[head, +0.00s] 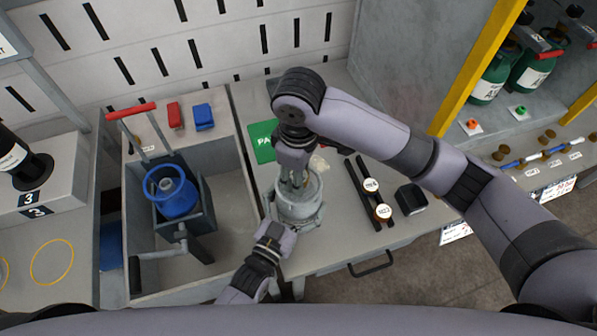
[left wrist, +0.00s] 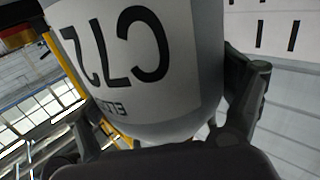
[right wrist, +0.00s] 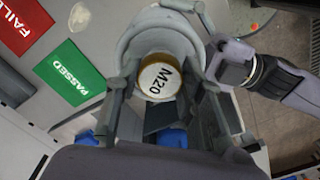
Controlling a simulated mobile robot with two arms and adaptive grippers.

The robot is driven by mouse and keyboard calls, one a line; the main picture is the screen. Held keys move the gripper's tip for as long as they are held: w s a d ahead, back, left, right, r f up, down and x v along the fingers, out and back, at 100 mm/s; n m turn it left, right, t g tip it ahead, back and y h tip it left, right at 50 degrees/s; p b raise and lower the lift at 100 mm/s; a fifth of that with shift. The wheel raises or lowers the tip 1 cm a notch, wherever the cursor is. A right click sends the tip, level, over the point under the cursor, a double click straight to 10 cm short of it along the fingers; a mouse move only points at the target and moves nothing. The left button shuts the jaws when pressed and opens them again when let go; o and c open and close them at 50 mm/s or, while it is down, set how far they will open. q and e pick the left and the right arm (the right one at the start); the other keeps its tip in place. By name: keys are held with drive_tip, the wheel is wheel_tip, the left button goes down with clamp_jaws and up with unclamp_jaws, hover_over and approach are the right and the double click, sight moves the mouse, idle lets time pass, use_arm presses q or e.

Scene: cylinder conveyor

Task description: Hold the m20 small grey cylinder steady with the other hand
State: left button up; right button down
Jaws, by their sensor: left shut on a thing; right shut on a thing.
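The small grey cylinder (head: 302,208) stands upright on the grey bench in the head view. Its white label with large dark characters fills much of the left wrist view (left wrist: 135,60). My left gripper (head: 277,235) is shut on the cylinder's side, with a finger on either side of its body in the left wrist view. My right gripper (head: 292,178) reaches down from above at the cylinder's top. In the right wrist view, it is shut on a round brass-rimmed piece marked M20 (right wrist: 158,77), within the cylinder's grey collar. The exact finger contact is hard to see.
A green PASSED mat (right wrist: 70,72) lies beside the cylinder, near a red mat (right wrist: 22,20). A blue cylinder (head: 176,195) stands in a cart at left.

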drive_tip(key=shift+m, duration=0.3)
drive_tip(key=c, duration=1)
unclamp_jaws()
drive_tip(key=shift+r, duration=0.15)
wheel_tip(320, 180, up, 12)
drive_tip(key=shift+f, duration=0.15)
use_arm(q)
drive_tip(key=o, duration=1.1)
drive_tip(key=shift+c, duration=0.2)
drive_tip(key=shift+s, duration=0.1)
